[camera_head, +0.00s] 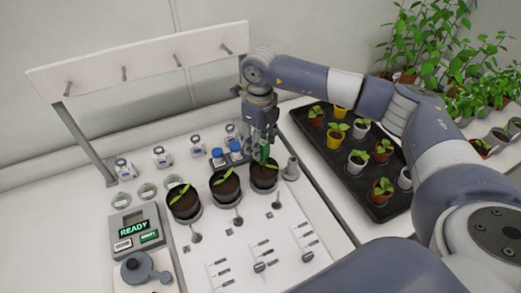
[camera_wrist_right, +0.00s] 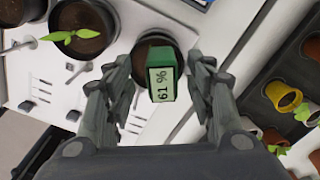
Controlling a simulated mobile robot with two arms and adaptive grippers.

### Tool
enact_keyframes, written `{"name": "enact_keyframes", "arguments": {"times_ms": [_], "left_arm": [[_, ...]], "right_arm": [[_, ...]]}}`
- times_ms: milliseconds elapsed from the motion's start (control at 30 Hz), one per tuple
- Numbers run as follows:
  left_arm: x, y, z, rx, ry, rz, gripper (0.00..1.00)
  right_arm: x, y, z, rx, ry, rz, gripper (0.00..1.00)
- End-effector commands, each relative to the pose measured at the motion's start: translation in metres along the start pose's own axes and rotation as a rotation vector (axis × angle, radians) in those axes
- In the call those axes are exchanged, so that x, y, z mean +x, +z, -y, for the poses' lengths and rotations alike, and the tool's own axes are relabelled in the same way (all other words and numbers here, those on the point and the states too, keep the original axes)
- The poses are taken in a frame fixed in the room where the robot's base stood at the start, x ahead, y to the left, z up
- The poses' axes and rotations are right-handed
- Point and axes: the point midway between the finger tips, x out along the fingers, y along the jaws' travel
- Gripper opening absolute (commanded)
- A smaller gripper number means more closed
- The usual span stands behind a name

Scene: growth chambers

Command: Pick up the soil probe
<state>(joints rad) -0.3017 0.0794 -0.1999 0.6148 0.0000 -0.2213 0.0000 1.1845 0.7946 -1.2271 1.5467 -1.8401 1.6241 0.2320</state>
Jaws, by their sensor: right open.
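The soil probe (camera_head: 265,153) has a green head and stands in the dark soil of the rightmost of three pots (camera_head: 263,176) on the white bench. In the right wrist view, the probe head (camera_wrist_right: 163,84) shows a pale display reading "61 %". My right gripper (camera_head: 262,138) is above this pot, and its fingers partly hide the probe in the head view. In the right wrist view, the open fingers (camera_wrist_right: 160,68) stand on either side of the probe head, with a gap on each side. The probe's lower part is hidden. My left gripper is not in view.
Two more potted seedlings (camera_head: 185,202) stand to the left. Blue-capped bottles (camera_head: 218,157) and a grey cone-shaped piece (camera_head: 291,168) are close to the gripper. A black seedling tray (camera_head: 380,212) lies to the right. A device (camera_head: 133,230) reading "READY" sits front left.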

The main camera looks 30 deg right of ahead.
Motion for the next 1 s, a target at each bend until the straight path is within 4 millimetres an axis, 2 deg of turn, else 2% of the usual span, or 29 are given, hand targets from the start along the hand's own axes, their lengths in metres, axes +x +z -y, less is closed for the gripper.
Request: {"name": "enact_keyframes", "arguments": {"times_ms": [33, 167, 300, 500, 533, 733, 1000], "left_arm": [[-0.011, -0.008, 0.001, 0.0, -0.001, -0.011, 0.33], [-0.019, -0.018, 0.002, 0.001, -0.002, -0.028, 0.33], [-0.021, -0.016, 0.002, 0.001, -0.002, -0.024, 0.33], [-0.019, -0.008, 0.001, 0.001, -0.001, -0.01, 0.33], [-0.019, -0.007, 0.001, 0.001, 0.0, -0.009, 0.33], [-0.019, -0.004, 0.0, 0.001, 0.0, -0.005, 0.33], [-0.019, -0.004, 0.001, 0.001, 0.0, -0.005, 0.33]], "right_arm": [[0.002, -0.002, 0.001, 0.003, 0.001, -0.004, 0.5], [0.021, -0.002, 0.002, 0.001, 0.001, -0.004, 0.5], [0.032, -0.001, 0.002, 0.0, 0.0, -0.001, 0.5], [0.033, -0.001, 0.002, 0.0, 0.0, 0.0, 0.5], [0.033, -0.001, 0.002, 0.0, 0.0, 0.0, 0.48], [0.033, -0.001, 0.002, 0.0, 0.0, 0.001, 0.02], [0.033, -0.001, 0.002, 0.0, 0.0, 0.001, 0.0]]}}
